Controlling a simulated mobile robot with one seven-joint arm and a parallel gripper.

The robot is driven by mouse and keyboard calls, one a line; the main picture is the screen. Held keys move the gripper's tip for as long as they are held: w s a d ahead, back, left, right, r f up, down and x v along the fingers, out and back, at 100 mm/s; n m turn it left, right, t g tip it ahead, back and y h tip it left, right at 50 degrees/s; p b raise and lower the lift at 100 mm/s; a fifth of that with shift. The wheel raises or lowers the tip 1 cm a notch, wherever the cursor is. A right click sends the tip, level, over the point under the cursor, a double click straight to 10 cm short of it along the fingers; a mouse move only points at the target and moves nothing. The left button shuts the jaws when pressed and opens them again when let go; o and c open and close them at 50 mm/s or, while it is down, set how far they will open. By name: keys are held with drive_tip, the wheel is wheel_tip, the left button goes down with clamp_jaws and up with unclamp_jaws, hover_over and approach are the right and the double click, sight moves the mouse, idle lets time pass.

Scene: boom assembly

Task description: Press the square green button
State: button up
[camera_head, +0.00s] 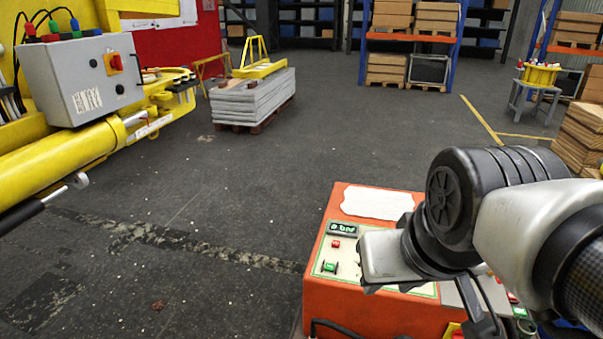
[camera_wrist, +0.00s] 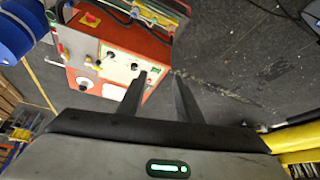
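The red-orange control box (camera_head: 345,300) stands at the lower middle of the head view. Its cream panel holds a dark display (camera_head: 342,228), a small red button (camera_head: 336,244) and a small green button (camera_head: 329,267), which looks squarish. My gripper's grey housing (camera_head: 385,255) covers the panel's right part; its fingertips cannot be made out there. In the wrist view, my gripper (camera_wrist: 160,74) has two dark fingers apart with nothing between them. The box (camera_wrist: 135,38) shows beyond the fingers, its panel up and left of the fingertips. I cannot pick out the green button there.
A yellow machine with a grey switch box (camera_head: 85,78) stands at the left. A pallet of grey slabs (camera_head: 252,98) and shelves with cardboard boxes (camera_head: 392,20) are farther back. The dark floor between is mostly clear. A cable runs along the control box's front.

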drive_tip(key=shift+s+a+r, duration=0.1)
drive_tip(key=shift+s+a, duration=0.1)
drive_tip(key=shift+s, duration=0.1)
drive_tip(key=shift+c, duration=0.6)
clamp_jaws()
idle(0.8)
